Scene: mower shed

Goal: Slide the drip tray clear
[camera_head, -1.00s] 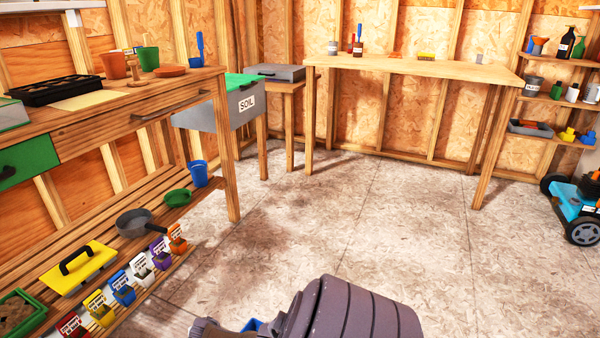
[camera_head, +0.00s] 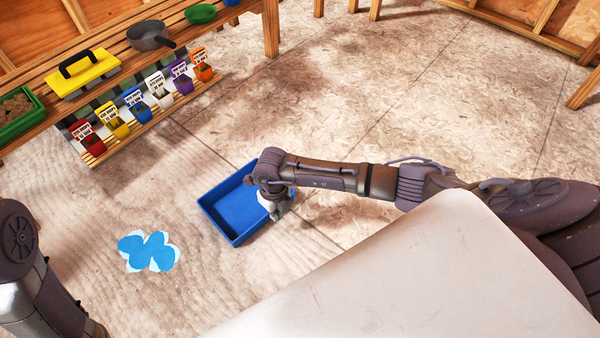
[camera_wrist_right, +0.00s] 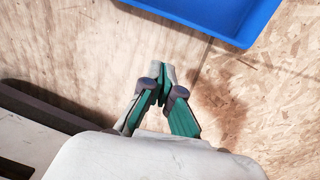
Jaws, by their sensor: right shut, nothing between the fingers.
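The drip tray is a shallow blue tray (camera_head: 230,208) lying on the floor near the middle of the head view. My right gripper (camera_head: 277,207) is low at the tray's right side, and the wrist covers part of that edge. In the right wrist view the tray (camera_wrist_right: 222,14) shows at the top. There my right gripper (camera_wrist_right: 164,80) is shut and empty, with bare floor between its fingertips and the tray. Part of my left arm shows at the left edge of the head view, but its gripper is out of sight.
A light blue splash-shaped patch (camera_head: 149,252) lies on the floor left of the tray. A slatted shelf (camera_head: 112,62) at upper left carries a yellow float (camera_head: 82,74), a pan (camera_head: 151,36) and several labelled small pots. The floor right and behind the tray is clear.

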